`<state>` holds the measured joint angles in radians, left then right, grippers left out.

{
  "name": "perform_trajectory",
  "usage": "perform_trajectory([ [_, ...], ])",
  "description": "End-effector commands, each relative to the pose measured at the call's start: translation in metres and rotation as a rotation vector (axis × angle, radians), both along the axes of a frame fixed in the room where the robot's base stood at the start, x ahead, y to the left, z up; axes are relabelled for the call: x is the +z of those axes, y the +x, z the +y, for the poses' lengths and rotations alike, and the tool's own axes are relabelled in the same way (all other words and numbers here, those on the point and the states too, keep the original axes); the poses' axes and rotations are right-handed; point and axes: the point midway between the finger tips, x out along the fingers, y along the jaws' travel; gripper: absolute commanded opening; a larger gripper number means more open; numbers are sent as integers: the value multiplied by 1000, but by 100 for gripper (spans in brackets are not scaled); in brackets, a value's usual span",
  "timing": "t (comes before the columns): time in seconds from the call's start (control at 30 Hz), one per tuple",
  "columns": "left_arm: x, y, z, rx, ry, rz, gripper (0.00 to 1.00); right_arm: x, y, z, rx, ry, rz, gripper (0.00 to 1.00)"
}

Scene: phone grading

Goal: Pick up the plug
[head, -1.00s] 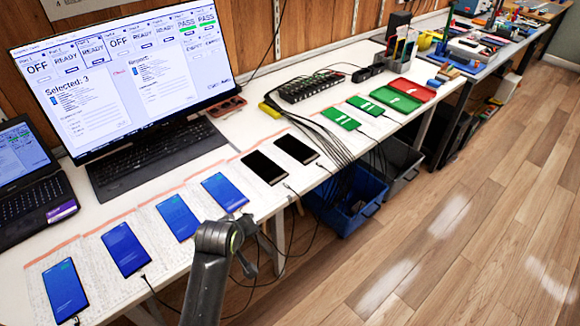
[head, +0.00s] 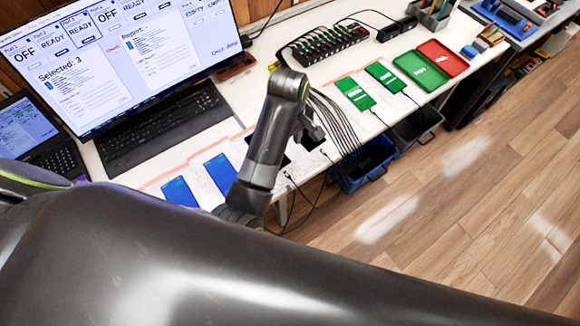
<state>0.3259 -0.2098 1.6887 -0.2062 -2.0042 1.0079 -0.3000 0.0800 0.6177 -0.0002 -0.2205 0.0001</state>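Two black phones lie side by side on the table; my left arm hides most of them, leaving dark parts showing near the gripper. A small cable plug (head: 288,175) shows at the table's front edge, just below the left phone. Another small cable end (head: 324,153) shows by the right phone. My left gripper (head: 314,136) hangs down over the black phones, small and dark against them. I cannot tell whether its fingers are open or whether they touch anything. My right gripper is not in view.
Two blue-screen phones (head: 179,192) lie left of my arm. Green-screen phones (head: 355,93), a green tray (head: 417,70) and a red tray (head: 443,57) are to the right. Cables run from a black hub (head: 330,43) over the front edge. A blue bin (head: 370,165) stands below.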

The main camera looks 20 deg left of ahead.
Motion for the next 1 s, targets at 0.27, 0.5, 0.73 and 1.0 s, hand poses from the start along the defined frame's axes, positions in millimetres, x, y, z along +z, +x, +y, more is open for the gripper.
perform_trajectory([
  [0.27, -57, -2, 1, -1, 1, 5, 37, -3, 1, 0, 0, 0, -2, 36],
  [0.5, -97, -1, 1, -2, 1, 1, 37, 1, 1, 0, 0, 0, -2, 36],
  [0.73, -111, -1, 1, -1, -1, -1, 37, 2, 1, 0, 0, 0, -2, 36],
  [1.0, -137, -4, 2, -2, 1, 2, 37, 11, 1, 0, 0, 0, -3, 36],
])
